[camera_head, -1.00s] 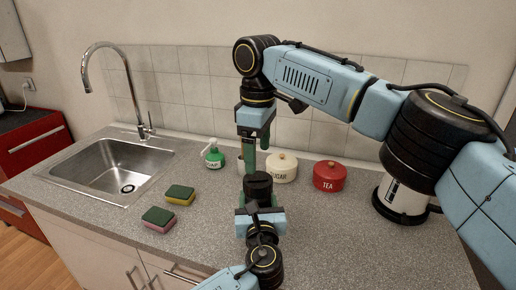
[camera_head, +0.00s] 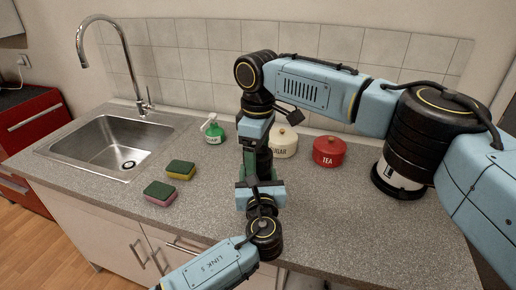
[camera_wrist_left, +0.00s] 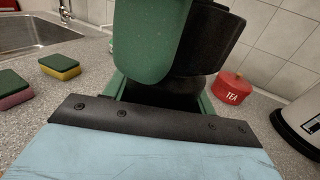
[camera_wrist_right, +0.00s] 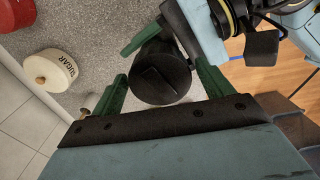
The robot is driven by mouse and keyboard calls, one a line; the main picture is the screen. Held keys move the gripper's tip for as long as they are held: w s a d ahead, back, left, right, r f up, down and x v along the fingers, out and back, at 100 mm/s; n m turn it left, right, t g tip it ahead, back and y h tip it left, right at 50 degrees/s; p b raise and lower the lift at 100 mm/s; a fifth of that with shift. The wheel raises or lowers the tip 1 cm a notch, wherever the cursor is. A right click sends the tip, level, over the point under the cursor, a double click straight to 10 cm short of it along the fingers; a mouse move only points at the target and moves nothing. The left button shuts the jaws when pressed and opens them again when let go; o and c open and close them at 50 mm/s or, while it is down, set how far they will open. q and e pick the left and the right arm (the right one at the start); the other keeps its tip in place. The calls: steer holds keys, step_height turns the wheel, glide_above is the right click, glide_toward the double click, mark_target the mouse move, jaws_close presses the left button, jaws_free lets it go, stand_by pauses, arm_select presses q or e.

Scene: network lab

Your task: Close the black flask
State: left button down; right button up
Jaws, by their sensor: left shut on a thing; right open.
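The black flask (camera_head: 264,160) stands above the counter, mostly hidden in the head view by both grippers. My left gripper (camera_head: 260,182) is shut on the black flask, whose dark side shows in the left wrist view (camera_wrist_left: 215,42). My right gripper (camera_head: 254,142) points down just above the flask, its green fingers open. In the right wrist view, the round dark top of the flask (camera_wrist_right: 160,72) lies between the finger ends. I cannot tell whether that top is a lid or how it is seated.
A sugar canister (camera_head: 284,142), a red tea canister (camera_head: 329,151) and a white-and-black container (camera_head: 398,178) stand behind and right. A green soap bottle (camera_head: 214,131), two sponges (camera_head: 180,170) (camera_head: 160,194) and the sink (camera_head: 112,146) are left. The front right counter is clear.

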steer(key=shift+c, duration=0.3)
steer(key=c, duration=0.9)
steer(key=o, duration=1)
steer(key=shift+o, duration=0.2)
steer(key=shift+r, duration=2.3)
steer(key=shift+c, duration=0.4)
steer(key=shift+r, duration=1.75)
